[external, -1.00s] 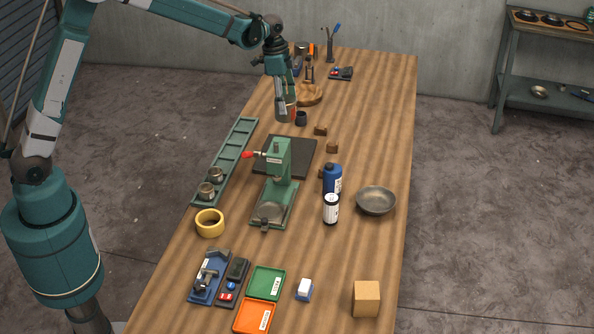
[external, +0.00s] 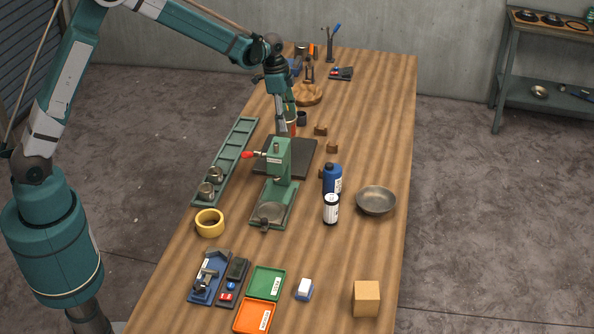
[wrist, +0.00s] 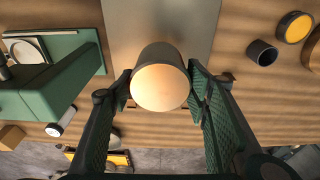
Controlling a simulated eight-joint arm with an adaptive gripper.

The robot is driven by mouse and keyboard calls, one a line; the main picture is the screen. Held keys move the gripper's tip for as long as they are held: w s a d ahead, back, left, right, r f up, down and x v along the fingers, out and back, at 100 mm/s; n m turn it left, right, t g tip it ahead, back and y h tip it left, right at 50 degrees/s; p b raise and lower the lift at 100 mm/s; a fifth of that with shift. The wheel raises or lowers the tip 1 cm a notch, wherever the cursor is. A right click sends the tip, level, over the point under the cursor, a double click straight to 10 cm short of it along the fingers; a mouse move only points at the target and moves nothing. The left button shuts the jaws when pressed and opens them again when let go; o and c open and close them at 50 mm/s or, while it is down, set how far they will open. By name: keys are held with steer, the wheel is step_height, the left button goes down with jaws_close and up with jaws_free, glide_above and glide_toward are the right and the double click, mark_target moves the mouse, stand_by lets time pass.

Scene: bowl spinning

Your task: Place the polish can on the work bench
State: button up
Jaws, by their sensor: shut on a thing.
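My gripper (external: 285,124) is shut on a round can and holds it over the work bench (external: 375,120), behind the green press. In the wrist view the can (wrist: 160,85) sits between the two fingers of my gripper (wrist: 161,90), with its pale, cream-coloured round end facing the camera. In the external view only a red and tan part of the can (external: 291,127) shows beside the fingers. I take it as the polish can; no label is readable. Whether its bottom touches anything is hidden.
A black cup (external: 301,118) is close on the right. A blue bottle (external: 332,178) and metal bowl (external: 376,200) are front right. The bench's right side is largely clear.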

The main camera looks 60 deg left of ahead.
steer(key=shift+f, duration=2.5)
steer(key=shift+f, duration=0.1)
steer(key=shift+f+p, duration=0.35)
steer(key=shift+f, duration=1.4)
steer(key=shift+f, duration=0.2)
steer(key=o, duration=1.1)
steer(key=shift+c, duration=0.2)
steer(key=shift+r, duration=0.25)
steer(key=shift+s+a+r+b, duration=0.1)
steer(key=shift+s+a+r, duration=0.1)
steer(key=shift+r, duration=1.75)
steer(key=shift+s+a+r+b, duration=0.15)
steer(key=shift+s+a+r, duration=0.1)
steer(key=shift+r, duration=1.7)
steer(key=shift+s+a+r+b, duration=0.1)
steer(key=shift+s+a+r, duration=0.1)
steer(key=shift+r, duration=1.75)
